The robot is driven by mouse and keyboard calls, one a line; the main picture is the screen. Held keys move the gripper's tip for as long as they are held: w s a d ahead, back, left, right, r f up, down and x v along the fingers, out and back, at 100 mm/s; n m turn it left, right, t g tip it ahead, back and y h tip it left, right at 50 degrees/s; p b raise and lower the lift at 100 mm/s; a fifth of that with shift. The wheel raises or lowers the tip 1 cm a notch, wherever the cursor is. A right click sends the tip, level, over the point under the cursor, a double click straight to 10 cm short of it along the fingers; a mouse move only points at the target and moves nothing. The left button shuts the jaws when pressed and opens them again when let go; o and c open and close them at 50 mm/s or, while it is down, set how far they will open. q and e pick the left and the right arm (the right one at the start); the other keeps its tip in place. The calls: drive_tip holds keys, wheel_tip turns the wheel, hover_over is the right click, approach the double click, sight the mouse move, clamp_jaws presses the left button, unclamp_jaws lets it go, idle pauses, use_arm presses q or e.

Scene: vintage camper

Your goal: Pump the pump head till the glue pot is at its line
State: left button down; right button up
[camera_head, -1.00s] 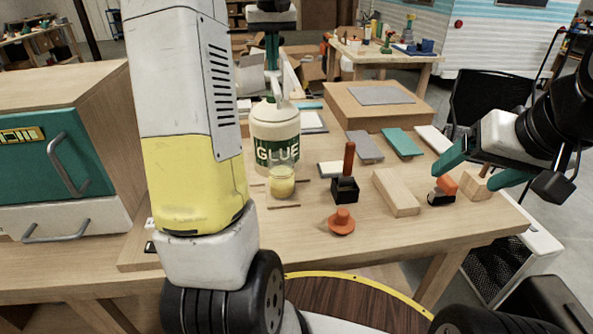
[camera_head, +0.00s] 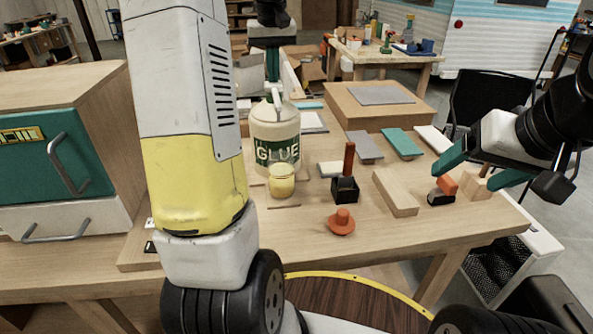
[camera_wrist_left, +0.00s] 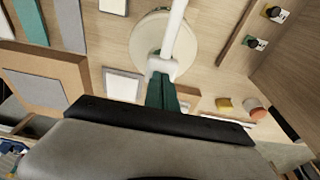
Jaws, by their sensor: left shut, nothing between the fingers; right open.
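The glue bottle (camera_head: 275,133), cream with a green GLUE label, stands upright on the workbench. Its white pump head (camera_head: 275,90) sits low on the bottle's top and also shows in the left wrist view (camera_wrist_left: 172,40). My left gripper (camera_head: 272,78) is shut and empty, fingers pointing down, with its tips at the pump head; exact contact is hard to tell. Its green fingers also show in the left wrist view (camera_wrist_left: 163,90). The small clear glue pot (camera_head: 282,180) in front of the bottle holds yellowish glue nearly to its top; I cannot make out its line. My right gripper (camera_head: 483,172) is open at the right.
A black block with a red-brown handle (camera_head: 346,185), an orange knob-like piece (camera_head: 341,222) and a wooden block (camera_head: 395,192) lie right of the pot. An orange-and-black item (camera_head: 443,190) is near my right gripper. A teal-fronted cabinet (camera_head: 45,155) stands left.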

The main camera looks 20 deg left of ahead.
use_arm(q)
wheel_tip(320, 180, up, 10)
idle(1.1)
idle(0.6)
